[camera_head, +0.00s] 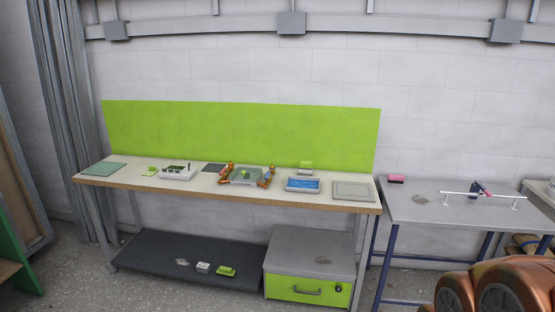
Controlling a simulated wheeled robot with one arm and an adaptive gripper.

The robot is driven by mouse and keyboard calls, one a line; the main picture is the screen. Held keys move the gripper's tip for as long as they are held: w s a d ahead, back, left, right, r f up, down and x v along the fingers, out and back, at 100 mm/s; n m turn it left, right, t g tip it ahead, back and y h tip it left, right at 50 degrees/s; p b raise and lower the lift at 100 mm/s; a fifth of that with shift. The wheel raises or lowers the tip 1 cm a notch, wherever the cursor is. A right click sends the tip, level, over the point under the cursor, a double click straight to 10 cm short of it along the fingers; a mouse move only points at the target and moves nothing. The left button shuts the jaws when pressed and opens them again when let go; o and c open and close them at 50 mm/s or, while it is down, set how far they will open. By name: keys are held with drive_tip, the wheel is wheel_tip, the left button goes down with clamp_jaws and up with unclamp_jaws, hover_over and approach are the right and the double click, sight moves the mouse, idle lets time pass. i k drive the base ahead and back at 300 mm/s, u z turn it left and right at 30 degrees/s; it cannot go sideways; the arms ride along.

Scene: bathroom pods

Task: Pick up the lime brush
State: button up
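Several small lime things are in view, and they are too small to tell which is the brush. One lime block (226,271) lies on the dark lower shelf, beside a small white block. Another lime piece (150,171) lies on the bench top at the left. A lime block (305,166) stands at the back of the bench, behind a blue tray. A small lime piece (246,174) sits on a green plate between orange fixtures. My gripper is not in view; rounded orange parts of my arm fill the lower right corner, far from these things.
The long bench (205,190) stands before a lime back panel (240,135). It also carries a white box (178,173) and the blue tray (303,185). A lime drawer unit (309,290) stands underneath. A grey table (455,211) with a rail is at right. Floor shows in front.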

sight(223, 272)
drive_tip(key=i, duration=1.75)
drive_tip(key=u, duration=1.05)
drive_tip(key=i, duration=1.75)
drive_tip(key=u, duration=1.6)
